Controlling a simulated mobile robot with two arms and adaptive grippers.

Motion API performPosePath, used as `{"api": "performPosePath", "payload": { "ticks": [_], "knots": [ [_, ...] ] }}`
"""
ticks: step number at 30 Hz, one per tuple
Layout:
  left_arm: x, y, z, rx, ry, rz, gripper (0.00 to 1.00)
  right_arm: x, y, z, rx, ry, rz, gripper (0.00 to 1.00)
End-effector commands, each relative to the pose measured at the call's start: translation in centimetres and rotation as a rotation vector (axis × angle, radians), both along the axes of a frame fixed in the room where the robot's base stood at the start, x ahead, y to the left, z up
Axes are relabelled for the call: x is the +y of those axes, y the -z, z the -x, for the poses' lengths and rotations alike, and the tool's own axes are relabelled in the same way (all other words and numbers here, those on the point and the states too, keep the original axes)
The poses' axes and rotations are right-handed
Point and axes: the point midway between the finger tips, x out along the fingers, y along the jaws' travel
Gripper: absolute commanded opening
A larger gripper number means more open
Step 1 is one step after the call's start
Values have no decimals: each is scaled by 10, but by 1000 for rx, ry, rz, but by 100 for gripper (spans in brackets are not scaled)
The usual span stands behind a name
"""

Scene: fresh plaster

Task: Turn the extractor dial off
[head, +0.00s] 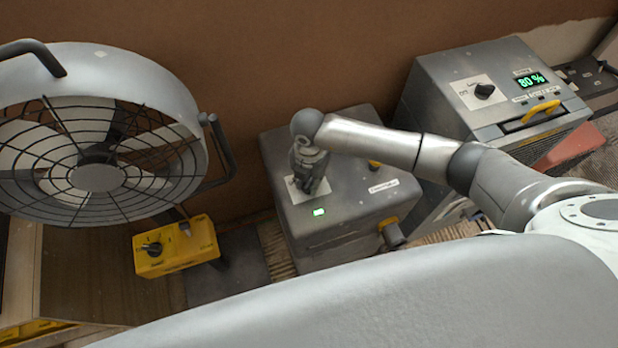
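A grey box (350,202), which looks like the extractor, stands in the middle with a small lit green lamp (319,212) on its top. A white dial plate (291,190) shows at the top's left side. My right gripper (312,186) points down over this plate and hides the dial, so its setting cannot be seen. The fingers look close together, but whether they are shut on the dial is unclear. My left gripper is out of view.
A large caged fan (97,177) stands at left, above a yellow control box (176,246) with a black knob. At right, a grey machine (460,75) has a black dial (484,91) and a green display (532,80) reading 80 %. A brown wall (260,60) stands behind.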

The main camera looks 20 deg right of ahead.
Motion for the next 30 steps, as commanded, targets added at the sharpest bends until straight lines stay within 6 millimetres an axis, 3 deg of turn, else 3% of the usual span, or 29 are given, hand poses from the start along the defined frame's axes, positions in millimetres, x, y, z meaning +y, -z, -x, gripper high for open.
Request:
{"api": "performPosePath", "payload": {
  "ticks": [5,17,30],
  "knots": [
    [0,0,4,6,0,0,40,0,0,0,0,0,0,0],
    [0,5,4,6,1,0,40,0,0,0,-1,-50,-1,0],
    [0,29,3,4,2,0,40,0,2,-1,-3,-384,0,0]
  ]
}}
